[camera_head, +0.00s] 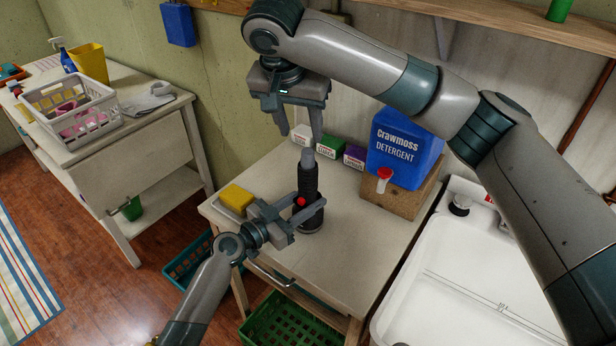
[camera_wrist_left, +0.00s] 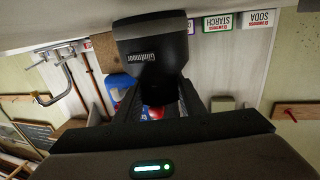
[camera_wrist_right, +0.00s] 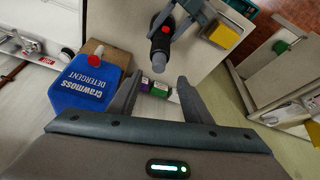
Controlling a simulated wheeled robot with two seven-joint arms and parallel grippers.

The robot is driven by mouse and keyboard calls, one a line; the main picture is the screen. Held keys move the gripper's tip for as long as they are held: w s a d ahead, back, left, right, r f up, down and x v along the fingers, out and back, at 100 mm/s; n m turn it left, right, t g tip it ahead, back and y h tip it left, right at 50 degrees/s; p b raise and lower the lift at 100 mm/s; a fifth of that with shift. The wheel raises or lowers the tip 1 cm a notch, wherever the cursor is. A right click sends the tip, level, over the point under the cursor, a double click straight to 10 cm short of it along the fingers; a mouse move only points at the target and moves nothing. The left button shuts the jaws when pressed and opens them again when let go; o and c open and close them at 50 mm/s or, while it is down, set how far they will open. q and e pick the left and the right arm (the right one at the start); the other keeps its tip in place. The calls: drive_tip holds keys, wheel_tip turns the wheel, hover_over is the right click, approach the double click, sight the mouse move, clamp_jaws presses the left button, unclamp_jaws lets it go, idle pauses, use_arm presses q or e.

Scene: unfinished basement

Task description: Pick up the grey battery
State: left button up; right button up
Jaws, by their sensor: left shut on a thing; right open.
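A black flashlight body (camera_head: 308,182) with a red button stands upright on the small table; it also shows in the left wrist view (camera_wrist_left: 152,44). The grey battery (camera_head: 308,158) appears to stick up from its open top, and its end shows in the right wrist view (camera_wrist_right: 158,64). My left gripper (camera_head: 303,214) is shut around the flashlight's lower part. My right gripper (camera_head: 301,138) is open and empty, pointing down just above the battery. Its fingers show either side of free space in the right wrist view (camera_wrist_right: 160,84). The battery's lower part is hidden inside the flashlight.
A blue detergent jug (camera_head: 404,146) on a wooden box (camera_head: 400,200) stands right of the flashlight. Small boxes (camera_head: 329,147) stand behind it. A yellow sponge (camera_head: 236,197) lies in a dish at left. A white sink (camera_head: 468,290) is at right. The table front is clear.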

sight(308, 151)
drive_tip(key=shift+x, duration=2.4)
drive_tip(key=shift+d+x, duration=0.2)
drive_tip(key=shift+x, duration=2.4)
drive_tip(key=shift+w+r, duration=0.15)
clamp_jaws()
